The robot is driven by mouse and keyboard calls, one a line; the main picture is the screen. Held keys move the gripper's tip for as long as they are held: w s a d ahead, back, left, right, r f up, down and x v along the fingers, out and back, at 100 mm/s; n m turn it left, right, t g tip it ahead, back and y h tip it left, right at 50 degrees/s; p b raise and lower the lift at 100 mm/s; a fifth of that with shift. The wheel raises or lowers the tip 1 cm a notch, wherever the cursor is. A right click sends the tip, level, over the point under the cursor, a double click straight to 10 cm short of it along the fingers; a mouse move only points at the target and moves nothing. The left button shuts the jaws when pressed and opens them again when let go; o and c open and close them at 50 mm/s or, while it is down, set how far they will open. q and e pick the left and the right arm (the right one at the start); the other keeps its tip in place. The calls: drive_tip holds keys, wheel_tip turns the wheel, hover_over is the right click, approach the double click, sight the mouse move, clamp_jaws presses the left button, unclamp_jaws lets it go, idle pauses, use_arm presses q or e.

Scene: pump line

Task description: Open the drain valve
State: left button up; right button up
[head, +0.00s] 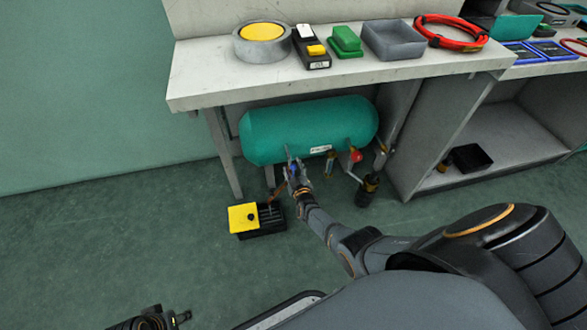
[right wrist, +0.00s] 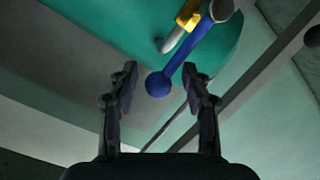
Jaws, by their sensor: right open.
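A teal tank (head: 308,128) lies under the workbench. In the right wrist view, a blue lever (right wrist: 187,53) with a round ball end (right wrist: 158,85) extends from a brass fitting (right wrist: 190,14) at the tank's underside. I take it to be the drain valve's handle. My right gripper (head: 292,165) is at the front underside of the tank. In its wrist view my right gripper (right wrist: 160,75) is open, with the ball end between its fingertips and visible space on both sides. My left gripper (head: 152,319) is low at the bottom left, partly cut off; its jaws are unclear.
A black grated box with a yellow top (head: 243,217) stands on the floor below. A red valve part (head: 356,155) and a dark canister (head: 369,189) are to the right. The workbench (head: 195,82) overhangs the tank. The floor at left is clear.

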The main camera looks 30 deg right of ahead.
use_arm(q)
drive_tip(key=shift+s, duration=0.1)
use_arm(e)
drive_tip(key=shift+s+a, duration=0.15)
drive_tip(key=shift+s, duration=0.4)
drive_tip(key=v, duration=1.1)
drive_tip(key=shift+r, duration=0.2)
